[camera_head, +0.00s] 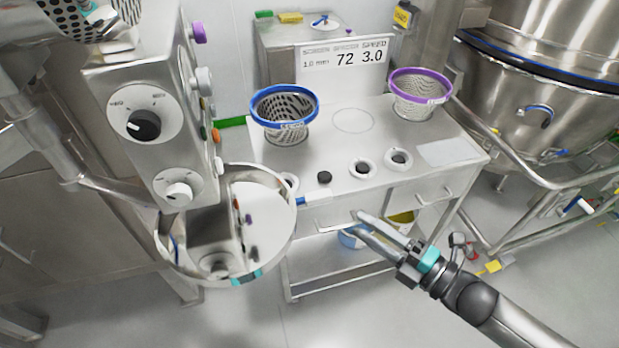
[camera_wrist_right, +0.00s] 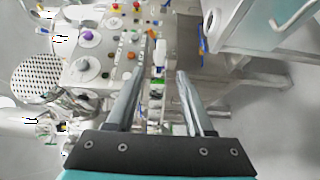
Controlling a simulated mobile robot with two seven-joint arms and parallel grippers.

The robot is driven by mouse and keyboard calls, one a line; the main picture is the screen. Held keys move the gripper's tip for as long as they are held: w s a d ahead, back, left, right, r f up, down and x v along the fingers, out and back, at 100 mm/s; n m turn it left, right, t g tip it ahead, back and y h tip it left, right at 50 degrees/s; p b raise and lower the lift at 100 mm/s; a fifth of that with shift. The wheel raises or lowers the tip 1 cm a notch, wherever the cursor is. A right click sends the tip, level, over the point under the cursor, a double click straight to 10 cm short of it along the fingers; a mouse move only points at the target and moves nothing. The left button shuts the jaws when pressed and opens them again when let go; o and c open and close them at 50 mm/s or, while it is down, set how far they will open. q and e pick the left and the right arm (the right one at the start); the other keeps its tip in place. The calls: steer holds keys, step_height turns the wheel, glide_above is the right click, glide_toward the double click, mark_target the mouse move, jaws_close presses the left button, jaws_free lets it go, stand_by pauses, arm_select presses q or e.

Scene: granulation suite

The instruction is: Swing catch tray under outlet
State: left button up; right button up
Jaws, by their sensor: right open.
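The catch tray (camera_head: 283,237) is a round, shiny metal pan in the lower left of the head view. It lies below and right of the mill's control box (camera_head: 125,75), which mirrors in it. A cyan tab (camera_head: 247,277) sits on its near rim. My right gripper (camera_head: 356,222) is open and empty, to the right of the tray and apart from it, in front of the cart. Its two fingers also show in the right wrist view (camera_wrist_right: 164,72), with nothing between them. I cannot clearly make out the outlet. My left gripper is not in view.
A steel cart (camera_head: 440,190) holds a blue-rimmed basket (camera_head: 284,108), a purple-rimmed basket (camera_head: 420,92) and small rings. A large steel vessel (camera_head: 550,70) with rails stands at the right. The floor (camera_head: 330,320) in front is clear.

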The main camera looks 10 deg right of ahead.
mark_target(313, 194)
steer(key=x, duration=1.5)
steer(key=shift+f, duration=0.1)
jaws_close()
stand_by(1.2)
